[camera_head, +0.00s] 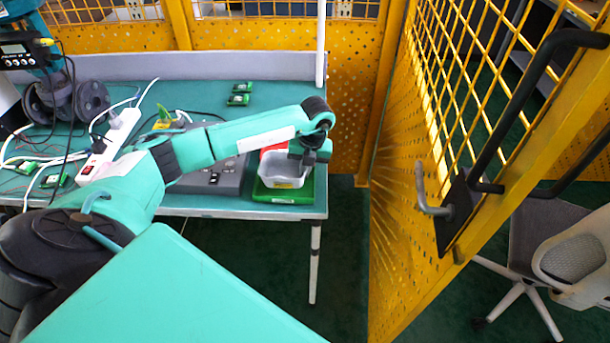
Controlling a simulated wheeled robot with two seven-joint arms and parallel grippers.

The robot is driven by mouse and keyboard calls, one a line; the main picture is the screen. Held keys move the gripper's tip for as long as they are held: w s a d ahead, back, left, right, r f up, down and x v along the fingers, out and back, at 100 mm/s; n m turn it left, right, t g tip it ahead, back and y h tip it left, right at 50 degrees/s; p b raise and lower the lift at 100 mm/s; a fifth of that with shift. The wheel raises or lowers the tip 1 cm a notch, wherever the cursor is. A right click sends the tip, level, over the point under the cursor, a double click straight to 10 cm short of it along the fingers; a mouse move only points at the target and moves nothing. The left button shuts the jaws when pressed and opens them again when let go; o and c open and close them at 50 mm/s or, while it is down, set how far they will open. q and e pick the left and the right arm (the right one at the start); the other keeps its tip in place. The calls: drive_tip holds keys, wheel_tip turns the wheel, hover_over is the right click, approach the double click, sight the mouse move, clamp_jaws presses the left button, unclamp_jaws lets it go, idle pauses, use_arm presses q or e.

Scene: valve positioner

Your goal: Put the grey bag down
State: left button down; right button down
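My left arm reaches from the left across the table, and my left gripper (309,157) hangs at its end near the table's right front corner. It is small and dark, and whether its fingers are open or shut does not show. Just left of and below it, a light grey, open-topped container-like thing (283,172) sits on a green tray (262,193), with a red piece behind it. I cannot make out a thing that is clearly a grey bag. My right gripper is not in view.
The green table (195,90) carries a grey box (222,180), a white power strip (107,143), cables and small green boards (239,99). A yellow mesh door (440,170) with a black handle stands to the right. A grey chair (560,250) stands beyond it.

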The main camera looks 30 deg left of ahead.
use_arm(q)
wheel_tip(320, 180, down, 3)
drive_tip(key=shift+r, duration=0.15)
drive_tip(key=shift+f, duration=0.25)
drive_tip(key=shift+f, duration=0.1)
drive_tip(key=c, duration=2.1)
unclamp_jaws()
drive_tip(key=shift+f, duration=0.1)
drive_tip(key=o, duration=0.4)
